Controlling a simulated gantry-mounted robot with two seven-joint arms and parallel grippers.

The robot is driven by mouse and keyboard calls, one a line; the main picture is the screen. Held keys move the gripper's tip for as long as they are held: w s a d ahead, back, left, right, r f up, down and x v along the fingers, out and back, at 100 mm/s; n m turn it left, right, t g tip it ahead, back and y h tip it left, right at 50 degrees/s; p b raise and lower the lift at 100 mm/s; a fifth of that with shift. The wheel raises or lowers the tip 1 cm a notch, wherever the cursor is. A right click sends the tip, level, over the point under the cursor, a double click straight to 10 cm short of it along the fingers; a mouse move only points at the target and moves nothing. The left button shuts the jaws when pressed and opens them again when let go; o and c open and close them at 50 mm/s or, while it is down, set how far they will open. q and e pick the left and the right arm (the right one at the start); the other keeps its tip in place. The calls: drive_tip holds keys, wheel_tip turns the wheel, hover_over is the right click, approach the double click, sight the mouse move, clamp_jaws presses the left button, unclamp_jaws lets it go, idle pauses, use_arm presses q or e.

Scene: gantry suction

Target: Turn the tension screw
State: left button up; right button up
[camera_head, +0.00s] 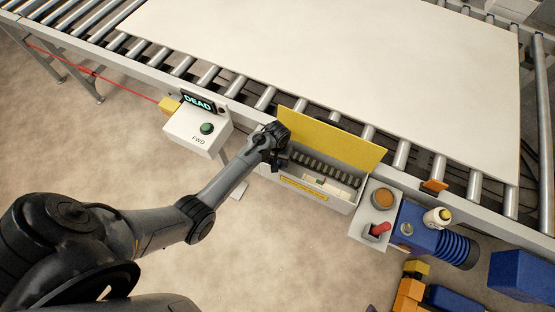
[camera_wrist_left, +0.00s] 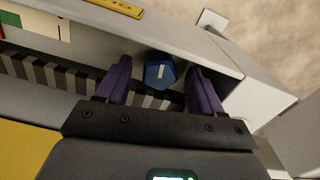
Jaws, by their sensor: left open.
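The tension screw (camera_wrist_left: 159,72) shows in the left wrist view as a blue faceted head with a short white mark. It sits inside the open box (camera_head: 335,201), near one end of a dark-and-light striped belt (camera_wrist_left: 50,75). My left gripper (camera_wrist_left: 158,82) is open, with its two purple fingers on either side of the screw and gaps visible between. In the head view my left gripper (camera_head: 279,162) is at the left end of the box, and the screw is hidden there. My right gripper is not in view.
The box's yellow lid (camera_head: 332,139) stands open on the conveyor side. A white control box (camera_head: 190,137) with a green button and a "DEAD" display (camera_head: 198,103) is to the left. A panel with a red switch (camera_head: 380,229) and a blue motor (camera_head: 422,232) are to the right.

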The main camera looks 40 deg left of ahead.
use_arm(q)
drive_tip(key=shift+c, duration=0.5)
drive_tip(key=c, duration=1)
drive_tip(key=shift+o, duration=0.2)
drive_tip(key=m+p, duration=0.2)
drive_tip(key=p, duration=0.1)
drive_tip(key=shift+r, duration=0.15)
drive_tip(key=shift+m+p, duration=0.95)
drive_tip(key=shift+m, duration=0.25)
drive_tip(key=shift+f+m+p, duration=0.2)
drive_tip(key=shift+m+p, duration=0.3)
drive_tip(key=shift+m, duration=0.5)
drive_tip(key=o, duration=1.1)
drive_tip(key=shift+c, duration=0.2)
